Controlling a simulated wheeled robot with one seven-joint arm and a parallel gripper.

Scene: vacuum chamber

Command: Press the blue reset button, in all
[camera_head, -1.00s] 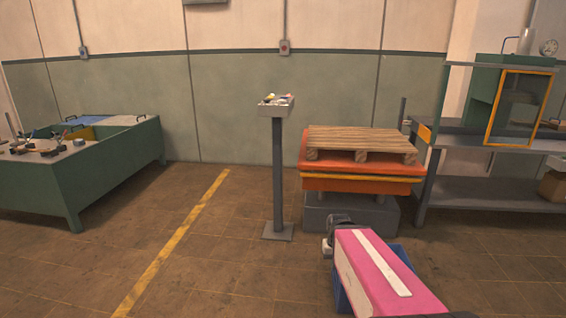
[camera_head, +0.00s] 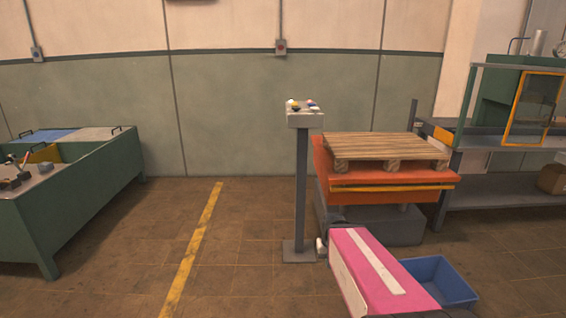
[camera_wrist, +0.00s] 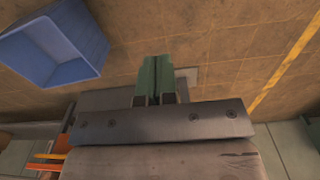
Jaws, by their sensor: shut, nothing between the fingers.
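A grey control box (camera_head: 305,120) stands on top of a thin post (camera_head: 301,185) in the middle of the head view. Several small coloured buttons (camera_head: 303,105) sit on its top face. They are too small to tell clearly which is the blue reset button. My gripper (camera_wrist: 156,62) shows in the wrist view with its two green fingers together, shut and empty, pointing over the floor. In the head view it is mostly hidden behind my pink arm, low by the foot of the post. No button shows in the wrist view.
An orange lift table (camera_head: 385,185) with a wooden pallet (camera_head: 385,147) stands right of the post. A blue bin (camera_head: 440,279) lies on the floor, also in the wrist view (camera_wrist: 52,45). A green tub (camera_head: 85,190) is at left. Floor left of the post is clear.

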